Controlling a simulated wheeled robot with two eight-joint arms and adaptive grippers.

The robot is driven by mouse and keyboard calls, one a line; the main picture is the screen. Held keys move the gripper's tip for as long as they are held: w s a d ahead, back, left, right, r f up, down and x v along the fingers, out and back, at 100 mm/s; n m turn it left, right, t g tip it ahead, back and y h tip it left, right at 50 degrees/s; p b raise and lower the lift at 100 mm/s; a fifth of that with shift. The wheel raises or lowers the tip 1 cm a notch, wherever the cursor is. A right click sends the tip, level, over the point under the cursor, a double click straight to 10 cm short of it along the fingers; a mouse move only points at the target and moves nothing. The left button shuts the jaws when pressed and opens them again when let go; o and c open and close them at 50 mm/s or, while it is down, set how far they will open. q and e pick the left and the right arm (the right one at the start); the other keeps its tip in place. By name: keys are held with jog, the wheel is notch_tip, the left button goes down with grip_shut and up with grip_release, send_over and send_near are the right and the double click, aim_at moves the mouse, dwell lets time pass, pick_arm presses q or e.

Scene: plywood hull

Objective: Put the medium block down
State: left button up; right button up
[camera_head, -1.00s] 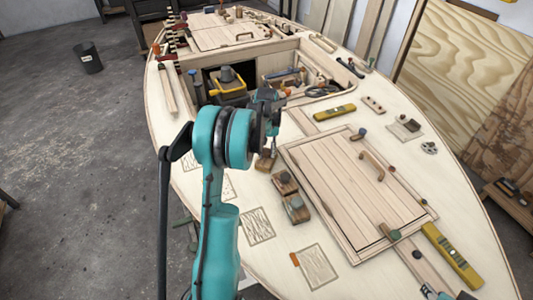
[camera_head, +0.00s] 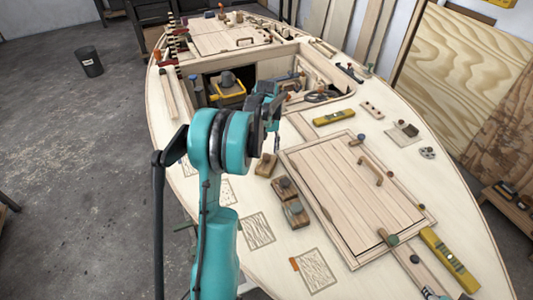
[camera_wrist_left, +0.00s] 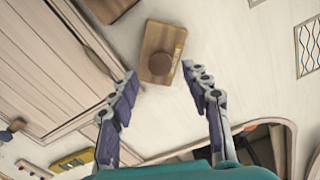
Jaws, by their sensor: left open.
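A brown wooden block with a round dark knob (camera_head: 266,164), apparently the medium block, rests on the pale deck left of the planked hatch. It also shows in the left wrist view (camera_wrist_left: 156,38), just beyond the fingertips. My left gripper (camera_head: 275,146) is above it, partly hidden behind its own wrist. In the left wrist view the gripper (camera_wrist_left: 160,80) is open, with its two fingers wide apart and nothing between them. The block looks free of both fingers. My right gripper is not in view.
Two similar blocks (camera_head: 285,188) (camera_head: 296,214) stand close together along the hatch's (camera_head: 350,190) left edge. A yellow level (camera_head: 334,117) lies behind the hatch. An open well holds a yellow toolbox (camera_head: 228,97). Bare deck with hatched patches (camera_head: 259,231) lies at front left.

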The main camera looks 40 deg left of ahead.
aim_at(267, 157)
pick_arm(q)
notch_tip(267, 157, up, 7)
jog(key=p, duration=0.2)
jog(key=s+d+r+m+t, duration=0.1)
jog(key=s+d+r, duration=0.15)
jog(key=d, duration=0.35)
jog(key=s+d+r+m+t, duration=0.1)
jog(key=d+r+m, duration=0.1)
jog(key=d+r, duration=0.25)
jog(key=s+d+f+m+t, duration=0.2)
jog(key=s+d+m+t, duration=0.3)
jog(key=s+d, duration=1.1)
jog(key=shift+s+d+f+m, duration=0.15)
jog(key=shift+d+m, duration=0.15)
jog(key=shift+d, duration=0.75)
jog(key=shift+o, duration=0.5)
